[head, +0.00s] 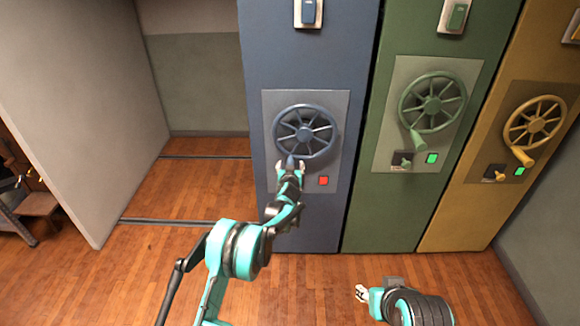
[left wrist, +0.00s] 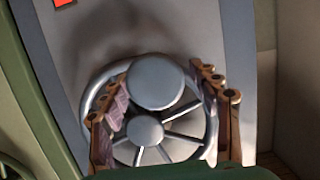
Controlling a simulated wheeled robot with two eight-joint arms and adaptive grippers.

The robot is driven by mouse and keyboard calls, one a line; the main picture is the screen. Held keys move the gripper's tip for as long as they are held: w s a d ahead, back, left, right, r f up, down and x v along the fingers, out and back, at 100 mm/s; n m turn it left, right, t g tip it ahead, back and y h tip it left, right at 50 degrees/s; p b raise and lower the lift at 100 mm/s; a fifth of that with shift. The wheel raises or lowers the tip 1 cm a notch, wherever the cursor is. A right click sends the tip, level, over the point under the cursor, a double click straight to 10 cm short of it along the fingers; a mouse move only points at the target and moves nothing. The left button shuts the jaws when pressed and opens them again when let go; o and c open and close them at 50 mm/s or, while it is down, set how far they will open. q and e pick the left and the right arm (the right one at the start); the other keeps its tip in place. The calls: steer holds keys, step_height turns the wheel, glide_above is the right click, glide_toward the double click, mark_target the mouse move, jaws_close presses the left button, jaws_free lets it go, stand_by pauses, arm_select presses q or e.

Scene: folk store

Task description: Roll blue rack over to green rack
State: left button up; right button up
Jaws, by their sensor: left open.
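The blue rack (head: 262,60) stands upright beside the green rack (head: 398,215), with a narrow dark seam between them. The blue rack's front has a spoked handwheel (head: 305,131) on a grey plate, with a red light (head: 323,181) below it. My left gripper (head: 290,165) is open at the bottom of this wheel, at its crank handle. In the left wrist view, the round handle end (left wrist: 155,82) lies between the two spread fingers, with the wheel behind it. Whether the fingers touch the handle cannot be told. My right gripper (head: 362,293) is low over the floor, away from the racks.
The green rack has its own wheel (head: 432,103) and a green light (head: 432,158). A yellow rack (head: 463,215) stands right of it. Left of the blue rack is an open aisle with floor rails (head: 170,221), then a pale panel (head: 85,110). Wooden floor in front is clear.

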arm_select(q)
steer(key=v, duration=1)
steer(key=shift+p, duration=0.3)
steer(key=shift+d, duration=0.1)
steer(key=s+a+r+g+y, duration=0.1)
steer(key=s+a+r, duration=0.35)
steer(key=s, duration=0.25)
steer(key=s+a+r+n+g, duration=0.1)
steer(key=s+a+r+g, duration=0.1)
steer(key=s+a+r, duration=0.4)
steer(key=s+a+r+g+y, duration=0.1)
steer(key=s+a+r, duration=0.2)
steer(key=s, duration=0.5)
steer(key=s+f+g+h, duration=0.1)
steer(key=s+f+g, duration=0.1)
steer(key=s, duration=1.1)
steer(key=s+a+f+m+g+h, duration=0.1)
steer(key=s+f, duration=0.2)
steer(key=s, duration=1.1)
steer(key=shift+a+f+g, duration=0.2)
steer(key=shift+f+g, duration=0.1)
steer(key=shift+g, duration=0.1)
